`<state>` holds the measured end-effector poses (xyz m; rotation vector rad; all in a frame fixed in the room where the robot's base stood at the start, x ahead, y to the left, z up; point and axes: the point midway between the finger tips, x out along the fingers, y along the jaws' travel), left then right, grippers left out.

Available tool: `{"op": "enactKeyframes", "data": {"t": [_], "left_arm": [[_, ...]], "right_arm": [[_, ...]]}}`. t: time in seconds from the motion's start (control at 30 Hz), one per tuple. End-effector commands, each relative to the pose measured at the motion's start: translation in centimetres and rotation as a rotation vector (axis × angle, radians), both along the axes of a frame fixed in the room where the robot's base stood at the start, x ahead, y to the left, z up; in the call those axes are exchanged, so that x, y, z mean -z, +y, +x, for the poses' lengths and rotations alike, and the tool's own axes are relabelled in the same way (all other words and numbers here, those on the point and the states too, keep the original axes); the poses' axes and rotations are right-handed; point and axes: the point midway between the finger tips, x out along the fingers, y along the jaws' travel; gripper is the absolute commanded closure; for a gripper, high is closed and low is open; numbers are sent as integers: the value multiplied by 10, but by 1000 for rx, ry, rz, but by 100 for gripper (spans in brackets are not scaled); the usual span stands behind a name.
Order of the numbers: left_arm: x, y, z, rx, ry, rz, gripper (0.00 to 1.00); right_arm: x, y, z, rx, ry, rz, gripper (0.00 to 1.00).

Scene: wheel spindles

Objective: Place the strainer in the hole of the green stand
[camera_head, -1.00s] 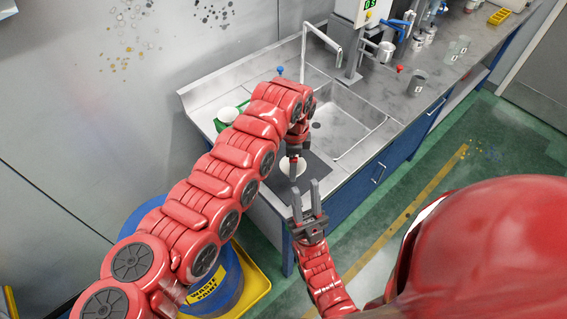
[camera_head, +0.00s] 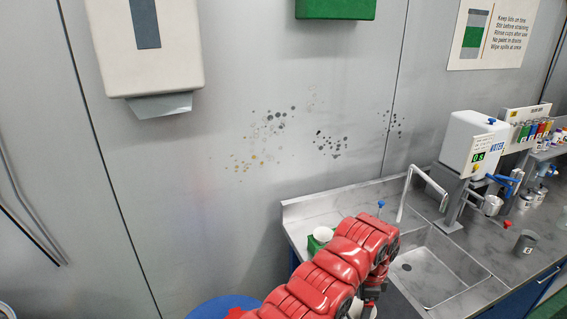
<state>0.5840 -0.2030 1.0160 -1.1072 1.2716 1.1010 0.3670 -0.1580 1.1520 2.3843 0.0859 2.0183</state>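A green object (camera_head: 314,244), perhaps the green stand, is on the counter left of the sink, partly hidden behind my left arm. A white round piece (camera_head: 323,234) shows at its top; I cannot tell whether it sits in a hole. My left arm reaches in from the bottom, and its gripper (camera_head: 369,299) points down at the near side of the sink, mostly hidden. A small white thing (camera_head: 366,312), possibly the strainer, shows at the gripper's tip, cut by the bottom edge. I cannot tell whether it is held. My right gripper is out of view.
The sink (camera_head: 440,275) with its tap (camera_head: 405,190) lies right of my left arm. A wall dispenser (camera_head: 145,45) and the blue drum's top (camera_head: 222,305) are at left.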

Motion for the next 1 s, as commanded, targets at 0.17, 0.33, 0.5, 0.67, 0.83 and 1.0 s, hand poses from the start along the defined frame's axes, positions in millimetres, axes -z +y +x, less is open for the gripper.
{"op": "enactKeyframes", "data": {"t": [0.17, 0.33, 0.5, 0.67, 0.83, 1.0], "left_arm": [[-9, 47, 45, -231, 0, 1, 78], [-18, 80, 70, -390, 1, 1, 78], [-24, 108, 85, -516, 5, 4, 78], [-29, 122, 93, -585, 2, 0, 78], [-29, 130, 96, -614, 3, 1, 78], [-32, 137, 99, -645, 1, 0, 78]], "right_arm": [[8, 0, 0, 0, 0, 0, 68], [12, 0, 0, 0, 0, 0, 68], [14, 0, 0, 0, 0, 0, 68], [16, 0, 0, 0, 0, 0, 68], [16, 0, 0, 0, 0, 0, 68], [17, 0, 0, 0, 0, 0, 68]]}}
